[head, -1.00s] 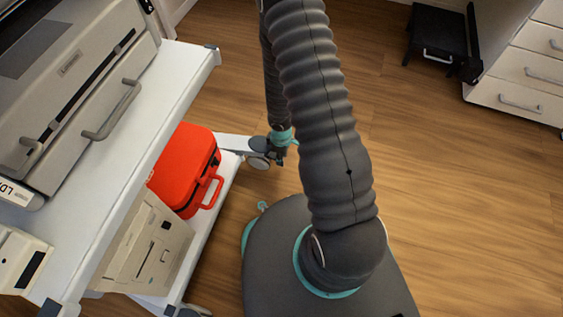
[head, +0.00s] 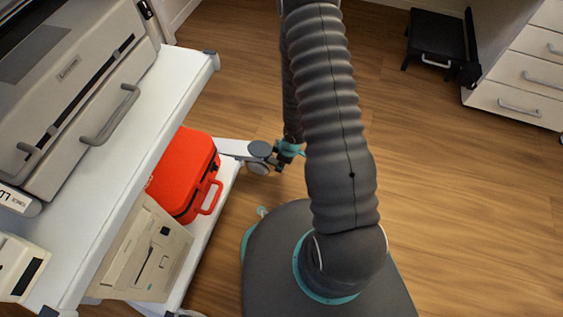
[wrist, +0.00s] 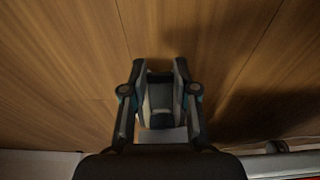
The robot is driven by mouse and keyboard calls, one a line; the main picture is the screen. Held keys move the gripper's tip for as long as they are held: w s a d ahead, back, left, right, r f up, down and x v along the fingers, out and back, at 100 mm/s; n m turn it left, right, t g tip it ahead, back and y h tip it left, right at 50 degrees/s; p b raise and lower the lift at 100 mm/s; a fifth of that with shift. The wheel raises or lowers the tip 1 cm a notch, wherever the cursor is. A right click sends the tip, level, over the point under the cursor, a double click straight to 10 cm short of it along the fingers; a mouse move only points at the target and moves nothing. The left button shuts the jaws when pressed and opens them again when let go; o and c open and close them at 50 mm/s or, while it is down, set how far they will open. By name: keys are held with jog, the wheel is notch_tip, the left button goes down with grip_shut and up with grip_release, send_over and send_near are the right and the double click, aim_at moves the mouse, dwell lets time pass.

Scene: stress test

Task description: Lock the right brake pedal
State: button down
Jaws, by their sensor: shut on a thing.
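A cart caster with a grey pedal-like cap (head: 261,148) stands at the cart's far right corner in the head view. It is small, and I cannot tell whether its brake is up or down. My gripper (head: 282,161) is down beside the right side of this caster, at or very near it. In the wrist view my gripper (wrist: 161,66) points over the wood floor. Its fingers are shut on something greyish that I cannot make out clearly. Whether the fingers touch the pedal itself is hidden.
The white cart (head: 172,105) fills the left, with a large grey machine (head: 65,90) on top and a red case (head: 182,175) and beige device (head: 155,255) below. A black step stool (head: 437,35) and white drawers (head: 525,75) stand back right. The floor (head: 450,190) between is clear.

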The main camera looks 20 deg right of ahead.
jog(key=c, duration=0.9)
grip_release()
jog(key=shift+v, duration=5.95)
jog(key=shift+s, duration=0.1)
